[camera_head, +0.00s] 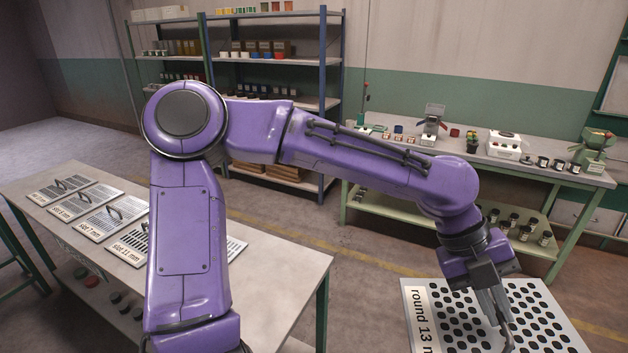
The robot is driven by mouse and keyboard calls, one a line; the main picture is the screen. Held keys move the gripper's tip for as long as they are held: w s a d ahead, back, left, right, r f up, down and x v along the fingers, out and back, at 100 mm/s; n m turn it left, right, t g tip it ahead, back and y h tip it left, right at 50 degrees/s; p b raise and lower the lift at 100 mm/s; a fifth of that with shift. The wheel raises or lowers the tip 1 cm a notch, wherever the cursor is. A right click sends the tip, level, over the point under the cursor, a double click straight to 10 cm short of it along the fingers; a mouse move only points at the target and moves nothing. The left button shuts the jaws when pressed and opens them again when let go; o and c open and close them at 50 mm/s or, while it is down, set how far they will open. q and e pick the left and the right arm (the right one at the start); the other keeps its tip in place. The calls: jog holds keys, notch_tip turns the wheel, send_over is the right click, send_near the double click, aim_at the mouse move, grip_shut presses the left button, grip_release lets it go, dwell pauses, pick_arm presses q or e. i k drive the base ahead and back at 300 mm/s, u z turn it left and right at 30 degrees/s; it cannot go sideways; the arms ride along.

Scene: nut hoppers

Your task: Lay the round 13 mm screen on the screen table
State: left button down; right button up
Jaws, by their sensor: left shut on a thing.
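The screen table (285,288) stands at the lower left, partly behind my arm. My right gripper does not show.
Several slot screens with handles, such as the slot 7 mm screen (95,226), lie in a row on the table's left part. The table's right end looks bare. A green bench (400,207) with small machines and jars stands at the back right. Shelves (270,95) stand behind.

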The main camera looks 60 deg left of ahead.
aim_at(260, 289)
jog(key=u, duration=0.6)
jog(key=i, duration=2.75)
jog(key=u, duration=2.9)
jog(key=i, duration=0.55)
jog(key=u, duration=1.2)
